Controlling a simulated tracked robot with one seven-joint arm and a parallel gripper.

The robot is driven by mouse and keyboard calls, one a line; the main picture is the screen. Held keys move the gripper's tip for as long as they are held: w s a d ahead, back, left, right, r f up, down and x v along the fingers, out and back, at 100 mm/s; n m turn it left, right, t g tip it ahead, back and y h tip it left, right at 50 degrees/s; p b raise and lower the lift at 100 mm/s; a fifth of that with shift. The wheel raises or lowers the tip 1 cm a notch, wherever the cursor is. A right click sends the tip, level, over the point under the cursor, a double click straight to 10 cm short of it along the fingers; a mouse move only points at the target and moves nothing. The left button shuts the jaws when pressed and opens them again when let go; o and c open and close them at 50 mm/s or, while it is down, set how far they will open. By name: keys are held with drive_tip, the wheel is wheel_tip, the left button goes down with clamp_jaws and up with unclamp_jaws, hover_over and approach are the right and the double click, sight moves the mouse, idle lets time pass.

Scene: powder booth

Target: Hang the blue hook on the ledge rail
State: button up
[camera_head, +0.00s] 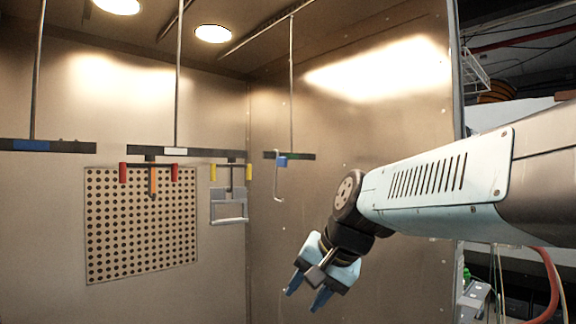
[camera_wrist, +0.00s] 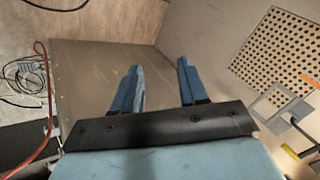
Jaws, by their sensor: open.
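A hook with a blue block (camera_head: 281,162) and a thin pale J-shaped wire shows in the head view at the short dark rail (camera_head: 303,156) on the right. The wire hangs down below the rail. Two more dark rails hang to the left: one with a blue label (camera_head: 68,147) and one with a white label (camera_head: 205,153). I cannot tell which is the ledge rail. My gripper (camera_head: 304,299) is open and empty, pointing down, below and a little right of the hook. Its two blue fingers are apart in the wrist view (camera_wrist: 160,84), where the hook is not seen.
A perforated panel (camera_head: 140,225) hangs under the middle rail by an orange hook with red ends. A grey frame (camera_head: 229,207) hangs beside it from a yellow-ended piece. The booth's right wall is bare. Red hose (camera_wrist: 48,100) and cables lie left in the wrist view.

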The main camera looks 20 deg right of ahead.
drive_tip(key=w+r+m+t+y, duration=0.2)
drive_tip(key=w+r+m+y, duration=0.1)
drive_tip(key=w+r+m, duration=0.5)
drive_tip(key=m+t+y, duration=0.1)
drive_tip(key=m+t, duration=0.7)
drive_tip(key=m, duration=0.8)
approach(286, 162)
drive_tip(key=x, duration=1.1)
drive_tip(key=shift+w+a+f, duration=0.1)
drive_tip(key=shift+w, duration=0.1)
clamp_jaws()
